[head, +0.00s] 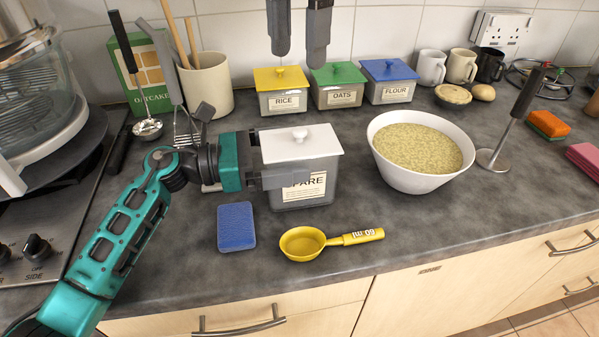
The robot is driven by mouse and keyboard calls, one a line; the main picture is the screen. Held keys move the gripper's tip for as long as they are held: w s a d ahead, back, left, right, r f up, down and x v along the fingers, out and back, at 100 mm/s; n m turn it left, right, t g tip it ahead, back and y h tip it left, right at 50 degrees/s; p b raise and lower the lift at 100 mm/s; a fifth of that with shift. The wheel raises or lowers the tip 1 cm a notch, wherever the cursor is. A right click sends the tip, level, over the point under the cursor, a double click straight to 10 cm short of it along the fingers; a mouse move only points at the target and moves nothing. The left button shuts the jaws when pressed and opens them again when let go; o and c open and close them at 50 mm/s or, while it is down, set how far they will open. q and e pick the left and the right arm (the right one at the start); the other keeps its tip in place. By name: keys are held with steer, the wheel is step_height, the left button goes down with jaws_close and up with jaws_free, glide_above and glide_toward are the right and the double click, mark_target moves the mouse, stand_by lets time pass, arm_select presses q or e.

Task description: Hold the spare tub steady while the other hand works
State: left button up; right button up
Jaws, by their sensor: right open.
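The spare tub (320,192) is a clear grey box with a white lid (299,143) and a label reading "PARE", its first letter covered. It stands upright on the worktop, lid on. My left gripper (290,160) comes in from the left and is shut on it. One finger lies across the front face; the far finger is mostly hidden behind the tub. My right gripper (299,58) hangs at the top, open and empty, in front of the tiles above the rice tub (287,101) and oats tub (341,96).
A white bowl of pale grainy food (405,176) stands right of the spare tub. A yellow measuring scoop (302,244) and blue sponge (237,227) lie in front. The flour tub (392,93) stands behind. A masher (497,158) stands at the right.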

arm_select(q)
steer(key=c, duration=1.2)
arm_select(e)
steer(key=shift+s+a+f, duration=0.15)
steer(key=shift+a+f, duration=0.05)
steer(key=shift+a, duration=0.1)
steer(key=s+a+f+g+y, duration=0.25)
steer(key=s+a+y, duration=0.25)
steer(key=a, duration=0.3)
steer(key=s+a+r+m+g+y, duration=0.3)
steer(key=a+r+m+g+y, duration=0.3)
steer(key=r+y, duration=0.4)
steer(key=w+d+r+m+t+y, duration=0.4)
steer(key=w+m+t+y, duration=0.2)
steer(key=m+t+y, duration=0.45)
steer(key=w+d+f+m+t+h, duration=0.45)
steer(key=d+m+t, duration=0.2)
steer(key=m, duration=0.65)
steer(key=w+d+f+m+t+h, duration=0.45)
steer(key=d+m+t, duration=0.2)
steer(key=m, duration=0.65)
steer(key=m+g+h, duration=0.2)
steer(key=m+g, duration=0.6)
steer(key=g, duration=0.1)
glide_toward(304, 131)
steer(key=shift+n+y, duration=0.25)
steer(key=shift+n, duration=0.1)
steer(key=x, duration=1.1)
steer(key=shift+d+f, duration=0.1)
steer(key=shift+f, duration=0.05)
